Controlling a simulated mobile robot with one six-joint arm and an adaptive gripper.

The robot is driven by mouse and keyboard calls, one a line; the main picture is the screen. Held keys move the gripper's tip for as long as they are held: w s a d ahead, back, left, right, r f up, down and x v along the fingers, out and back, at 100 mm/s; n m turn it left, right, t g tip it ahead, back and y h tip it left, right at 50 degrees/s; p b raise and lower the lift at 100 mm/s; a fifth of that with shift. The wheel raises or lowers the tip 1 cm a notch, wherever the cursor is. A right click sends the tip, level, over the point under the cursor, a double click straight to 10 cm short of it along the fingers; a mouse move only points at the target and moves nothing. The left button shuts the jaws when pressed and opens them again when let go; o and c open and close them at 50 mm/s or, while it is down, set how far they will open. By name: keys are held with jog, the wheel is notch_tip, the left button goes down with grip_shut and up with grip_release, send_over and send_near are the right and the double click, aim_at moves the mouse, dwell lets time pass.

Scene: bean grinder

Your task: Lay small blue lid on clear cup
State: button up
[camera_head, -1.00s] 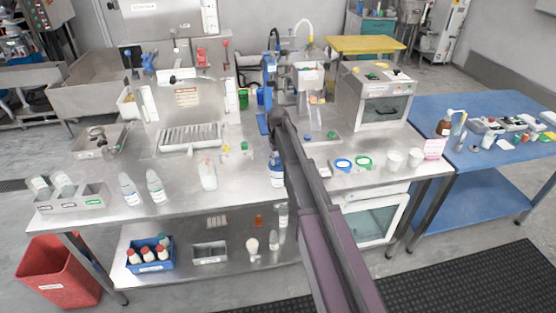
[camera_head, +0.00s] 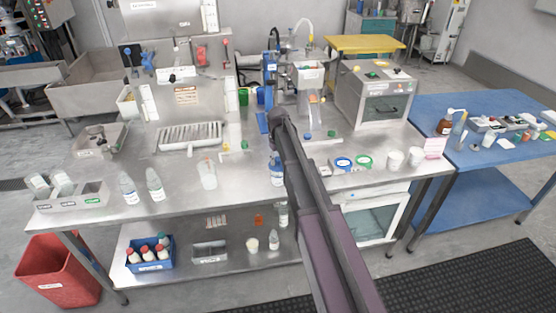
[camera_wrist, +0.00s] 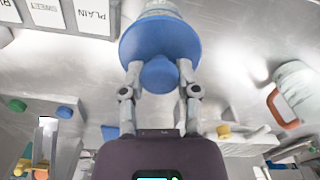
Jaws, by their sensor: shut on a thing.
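My gripper (camera_wrist: 160,75) is shut on the knob of a blue lid (camera_wrist: 160,38), a round, flared lid that shows at the top of the wrist view. A pale, clear-looking container (camera_wrist: 160,8) shows just beyond the lid's far edge, mostly hidden by it. I cannot tell whether it is the clear cup, or whether the lid touches it.
A steel tray (camera_head: 70,198) with clear containers stands at the left, near two bottles (camera_head: 128,188). The front middle table is fairly clear.

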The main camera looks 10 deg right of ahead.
jog(key=o, duration=1)
jog(key=shift+o, duration=1.2)
jog(key=shift+r, duration=0.1)
jog(key=shift+r+p, duration=2.95)
jog(key=shift+p, duration=0.1)
jog(key=s+m, duration=0.3)
jog(key=s, duration=2.6)
jog(key=shift+s, duration=0.2)
